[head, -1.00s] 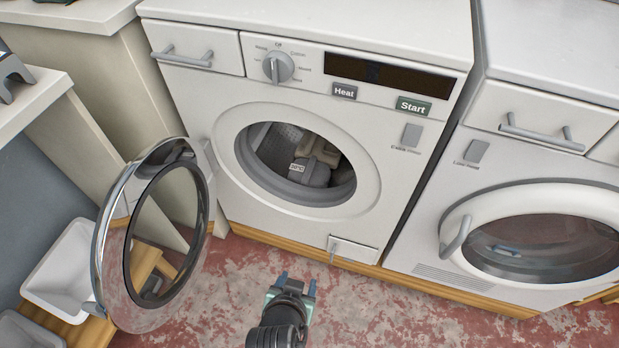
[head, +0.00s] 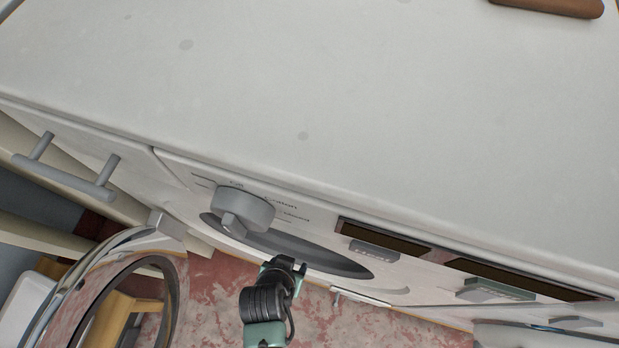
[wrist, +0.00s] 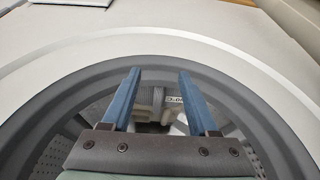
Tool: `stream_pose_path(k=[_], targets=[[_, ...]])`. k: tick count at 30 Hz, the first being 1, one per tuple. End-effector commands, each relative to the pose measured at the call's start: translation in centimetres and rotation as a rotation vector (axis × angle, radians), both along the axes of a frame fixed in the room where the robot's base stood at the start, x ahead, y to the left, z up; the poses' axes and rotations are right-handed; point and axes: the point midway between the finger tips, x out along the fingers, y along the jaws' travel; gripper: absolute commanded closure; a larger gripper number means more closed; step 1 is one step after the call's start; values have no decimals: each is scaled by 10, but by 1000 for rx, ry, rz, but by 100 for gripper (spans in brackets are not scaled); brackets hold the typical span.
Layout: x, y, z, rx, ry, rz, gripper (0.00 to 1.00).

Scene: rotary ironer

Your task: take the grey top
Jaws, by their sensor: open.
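The grey top (wrist: 150,96) lies inside the washer drum and shows between my fingers in the wrist view. A white tag with upside-down lettering (wrist: 176,101) is beside it. A beige cloth (wrist: 143,118) lies against it; much of both is hidden by my gripper. My gripper (wrist: 158,74) is open and empty, its two blue fingers pointing into the round opening. In the head view my gripper (head: 284,266) is at the front of the washer, by the dark door opening (head: 315,258); the garments are hidden there.
The round glass door (head: 165,285) stands open to the left. The grey dial (head: 243,208), Start button (head: 495,290) and drawer handle (head: 65,178) stick out from the front. The drum's dark rim (wrist: 85,83) surrounds my fingers. The white worktop (head: 300,90) fills the upper head view.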

Motion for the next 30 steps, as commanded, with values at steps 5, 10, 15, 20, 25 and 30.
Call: stream_pose_path(k=[5,10,15,20,25,30], targets=[[9,-2,-1,0,-3,-1,40],[40,-11,-2,-1,-6,-2,40],[72,-20,-2,-1,-6,-2,40],[96,-26,-2,-1,-3,0,40],[108,-29,-1,0,-1,0,40],[119,-33,-4,0,-2,-1,40]])
